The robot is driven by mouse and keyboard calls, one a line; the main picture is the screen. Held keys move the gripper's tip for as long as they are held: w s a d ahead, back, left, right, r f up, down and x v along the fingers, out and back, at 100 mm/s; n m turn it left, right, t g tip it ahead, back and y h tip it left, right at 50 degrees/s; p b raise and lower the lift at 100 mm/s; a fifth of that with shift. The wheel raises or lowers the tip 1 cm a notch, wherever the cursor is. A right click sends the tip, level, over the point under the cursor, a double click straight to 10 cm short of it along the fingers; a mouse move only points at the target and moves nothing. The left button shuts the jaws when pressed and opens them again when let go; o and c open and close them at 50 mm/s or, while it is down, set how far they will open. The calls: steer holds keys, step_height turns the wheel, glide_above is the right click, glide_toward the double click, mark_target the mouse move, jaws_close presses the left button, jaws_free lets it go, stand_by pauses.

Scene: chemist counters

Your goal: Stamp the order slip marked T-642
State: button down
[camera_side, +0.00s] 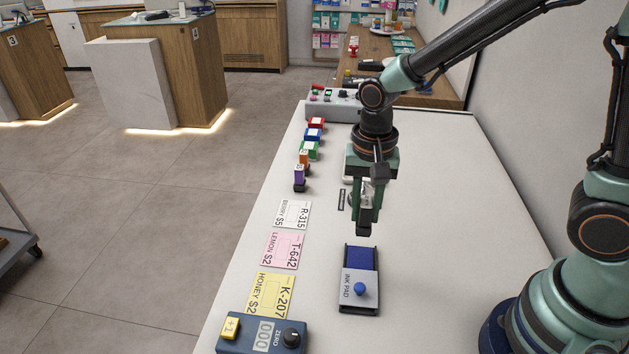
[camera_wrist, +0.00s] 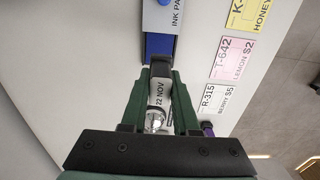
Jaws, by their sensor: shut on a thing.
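The pink order slip marked T-642 (camera_side: 282,251) lies flat on the white counter, between the white R-315 slip (camera_side: 293,214) and the yellow K-207 slip (camera_side: 270,296). It also shows at the right in the wrist view (camera_wrist: 230,58). My gripper (camera_side: 366,215) is shut on a date stamp, whose label reads 22 NOV (camera_wrist: 160,92); its lower end is hard to make out. The stamp is above the counter, just behind the ink pad (camera_side: 359,290) in the side view. The ink pad's blue surface (camera_side: 362,258) is exposed.
A blue counter box with a yellow +1 button and a dial (camera_side: 262,333) stands at the front. A row of several small coloured blocks (camera_side: 309,150) runs along the left edge. A grey control box (camera_side: 333,106) is at the back. The counter right of the ink pad is clear.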

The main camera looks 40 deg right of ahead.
steer(key=shift+s+a+f, duration=0.25)
steer(key=shift+s+f, duration=0.1)
steer(key=shift+f, duration=3.05)
steer(key=shift+f, duration=0.6)
steer(key=shift+r, duration=3.6)
steer(key=w+a, duration=1)
steer(key=w, duration=0.2)
steer(key=shift+w+a+f, duration=0.1)
steer(key=shift+f, duration=1.65)
steer(key=shift+w+a+f, duration=0.1)
steer(key=shift+f, duration=1.6)
